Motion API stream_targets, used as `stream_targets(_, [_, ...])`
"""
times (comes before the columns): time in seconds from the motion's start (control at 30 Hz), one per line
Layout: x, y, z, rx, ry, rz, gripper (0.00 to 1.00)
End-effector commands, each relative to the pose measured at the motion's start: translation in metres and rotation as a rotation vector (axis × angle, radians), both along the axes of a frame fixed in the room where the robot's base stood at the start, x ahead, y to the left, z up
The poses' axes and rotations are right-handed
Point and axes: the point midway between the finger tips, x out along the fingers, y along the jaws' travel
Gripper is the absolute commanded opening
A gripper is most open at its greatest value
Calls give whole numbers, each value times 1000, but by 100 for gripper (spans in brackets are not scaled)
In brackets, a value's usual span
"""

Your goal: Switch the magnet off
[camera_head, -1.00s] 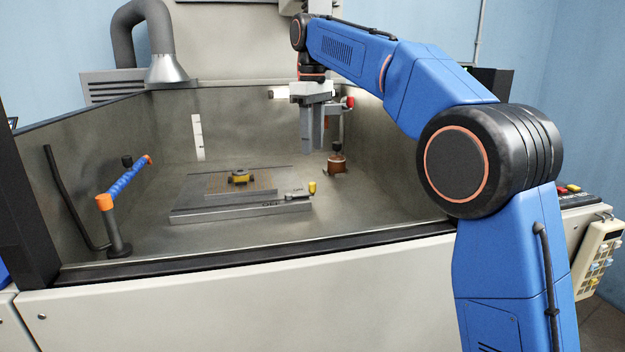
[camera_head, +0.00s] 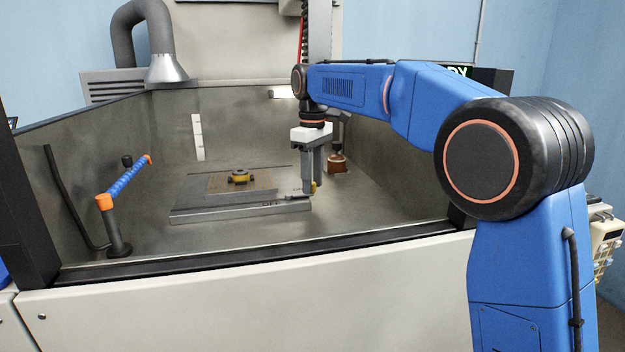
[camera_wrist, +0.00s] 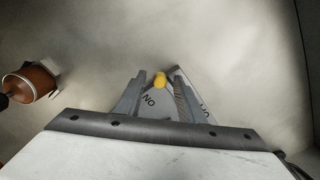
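The magnet is a flat grey block (camera_head: 240,212) on the floor of the metal tank. Its lever has a yellow knob (camera_head: 314,185) at the block's right end. My gripper (camera_head: 312,191) points down at that end and partly hides the lever. In the wrist view my gripper (camera_wrist: 160,82) is open, and the yellow knob (camera_wrist: 160,80) shows between its two fingertips with a gap on each side. Whether the fingers are level with the knob is hard to tell.
A small yellow-and-dark piece (camera_head: 239,177) lies on the magnet. A blue jointed hose (camera_head: 128,178) stands at left. The tank's front rim (camera_head: 250,259) runs before the arm.

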Motion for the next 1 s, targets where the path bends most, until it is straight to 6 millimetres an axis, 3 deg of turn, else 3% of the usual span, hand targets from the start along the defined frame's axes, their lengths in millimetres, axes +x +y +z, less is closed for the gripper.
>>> stream_targets(0.07, [0, 0, 0, 0, 0, 0, 35])
stream_targets(0.1, [0, 0, 0, 0, 0, 0, 30])
stream_targets(0.23, [0, 0, 0, 0, 0, 0, 0])
stream_targets(0.67, [-3, -1, 1, 0, 0, -50, 0])
stream_targets(1.0, [-20, -3, 1, 0, 0, -288, 0])
